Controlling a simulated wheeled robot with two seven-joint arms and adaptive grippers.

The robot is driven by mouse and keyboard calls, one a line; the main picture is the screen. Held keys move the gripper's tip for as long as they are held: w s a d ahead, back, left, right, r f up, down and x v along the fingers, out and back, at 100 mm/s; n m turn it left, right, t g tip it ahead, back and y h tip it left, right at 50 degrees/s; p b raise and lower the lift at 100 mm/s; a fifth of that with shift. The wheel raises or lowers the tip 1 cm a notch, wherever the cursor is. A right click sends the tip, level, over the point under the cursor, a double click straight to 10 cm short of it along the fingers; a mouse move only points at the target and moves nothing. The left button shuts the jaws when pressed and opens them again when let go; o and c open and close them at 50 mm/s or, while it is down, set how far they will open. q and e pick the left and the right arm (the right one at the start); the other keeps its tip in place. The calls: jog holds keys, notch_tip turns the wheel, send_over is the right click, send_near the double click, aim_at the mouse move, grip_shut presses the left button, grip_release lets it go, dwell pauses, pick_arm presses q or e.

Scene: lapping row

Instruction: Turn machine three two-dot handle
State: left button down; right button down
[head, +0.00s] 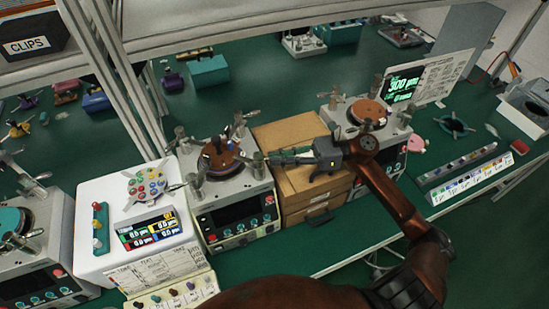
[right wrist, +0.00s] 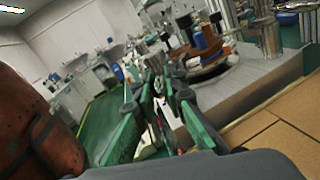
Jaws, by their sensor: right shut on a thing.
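The middle lapping machine (head: 236,208) is a grey box with a dark front panel, a brown round plate (head: 220,157) and several metal handles on top. My right gripper (head: 270,158) reaches in from the right with its green fingers level at the right side of this machine. It is shut on a grey metal handle (head: 258,160) there; the fingers hide part of it. In the right wrist view, the green fingers (right wrist: 157,95) close around a grey piece beside the machine's plate (right wrist: 205,72). Dot marks on the handle are too small to read. My left gripper is out of view.
A wooden drawer box (head: 300,184) stands under my right gripper. Another machine (head: 370,122) is to its right, and a white control box (head: 140,215) with colored knobs to the left. Upright metal posts (head: 110,75) rise at the left. Green bench (head: 350,232) shows along the front.

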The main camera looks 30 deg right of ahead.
jog(key=c, duration=2)
grip_release()
jog(key=shift+o, duration=0.2)
jog(key=v, duration=1.2)
